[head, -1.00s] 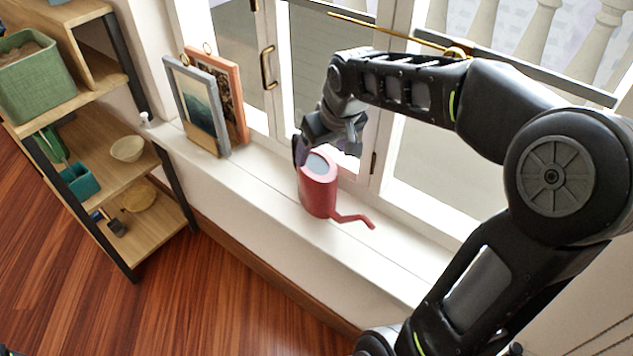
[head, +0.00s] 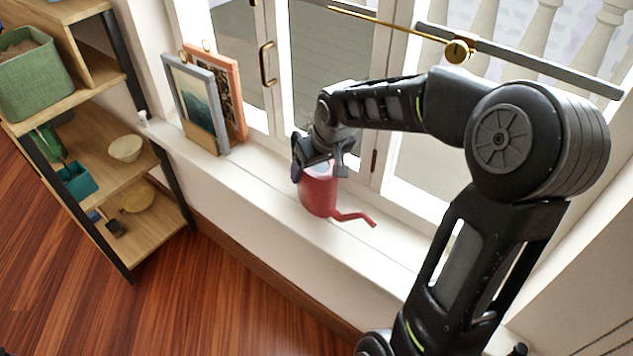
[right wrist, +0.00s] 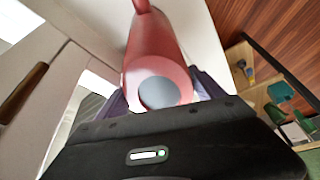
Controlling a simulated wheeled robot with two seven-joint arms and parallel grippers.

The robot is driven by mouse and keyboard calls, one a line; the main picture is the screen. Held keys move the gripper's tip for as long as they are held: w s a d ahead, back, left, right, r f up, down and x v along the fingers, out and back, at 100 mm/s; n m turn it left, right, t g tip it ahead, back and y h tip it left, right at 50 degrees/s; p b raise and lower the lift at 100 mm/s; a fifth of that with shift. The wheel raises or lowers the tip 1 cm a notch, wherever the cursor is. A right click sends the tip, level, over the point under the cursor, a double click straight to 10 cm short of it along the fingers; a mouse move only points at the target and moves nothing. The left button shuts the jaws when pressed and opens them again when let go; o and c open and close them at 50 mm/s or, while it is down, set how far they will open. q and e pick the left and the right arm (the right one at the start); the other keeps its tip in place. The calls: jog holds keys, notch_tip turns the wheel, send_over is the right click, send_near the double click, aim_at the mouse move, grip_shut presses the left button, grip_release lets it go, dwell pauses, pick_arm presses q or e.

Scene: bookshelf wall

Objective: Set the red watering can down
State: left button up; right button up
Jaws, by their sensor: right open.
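The red watering can (head: 318,196) stands upright on the white window sill (head: 262,186), its spout pointing to the lower right in the head view. It also shows in the right wrist view (right wrist: 158,50), with its round grey top opening towards the camera. My right gripper (head: 316,168) is over the upper part of the can. In the right wrist view its two open fingers (right wrist: 160,98) lie on either side of the can's top. Whether they touch it I cannot tell. The can's handle is hidden. My left gripper is not in view.
Two picture frames (head: 203,105) lean on the sill left of the can. Window panes with a brass handle (head: 267,65) stand right behind the sill. A wooden shelf (head: 100,165) with a green basket (head: 32,75) and bowls is at the left. The sill right of the spout is clear.

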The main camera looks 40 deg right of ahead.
jog(key=shift+x, duration=0.85)
jog(key=shift+r, duration=0.1)
jog(key=c, duration=1.7)
jog(key=shift+o, duration=0.2)
notch_tip(320, 180, up, 10)
jog(key=shift+r+p, duration=0.1)
jog(key=shift+p, duration=0.9)
